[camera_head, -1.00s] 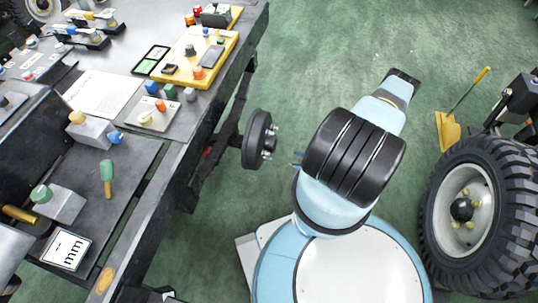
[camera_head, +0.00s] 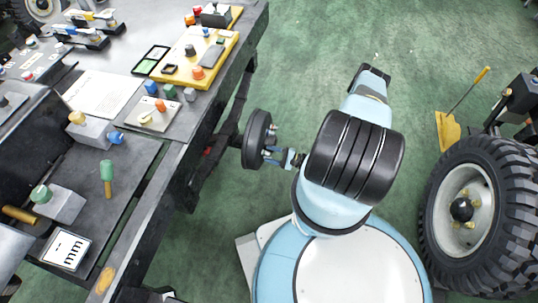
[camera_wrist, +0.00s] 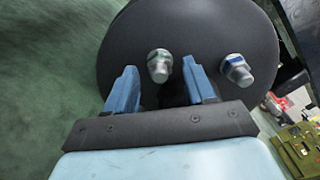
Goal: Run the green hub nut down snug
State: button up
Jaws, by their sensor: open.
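The hub (camera_head: 256,140) is a dark round disc on the side of the bench, with metal studs facing my arm. The wrist view shows its dark face (camera_wrist: 200,25) up close. Two silver nuts or stud ends stand out there: a plain one (camera_wrist: 160,66) and one with a blue band (camera_wrist: 237,70). No green nut can be made out on the hub; part of its face is hidden behind my gripper. My gripper (camera_wrist: 158,63) is open, its blue fingers either side of the plain nut in the picture; contact cannot be told. In the head view it (camera_head: 275,156) is at the hub's right side.
The workbench (camera_head: 150,185) on the left holds a yellow tray (camera_head: 215,72), small coloured-knob parts, a green-handled tool (camera_head: 107,175) and a label card (camera_head: 66,250). A large tyred wheel (camera_head: 480,215) stands on the right. Green floor is open behind my arm.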

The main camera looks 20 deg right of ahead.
jog(key=shift+w+a, duration=0.2)
jog(key=shift+a, duration=0.15)
grip_shut()
dwell(0.5)
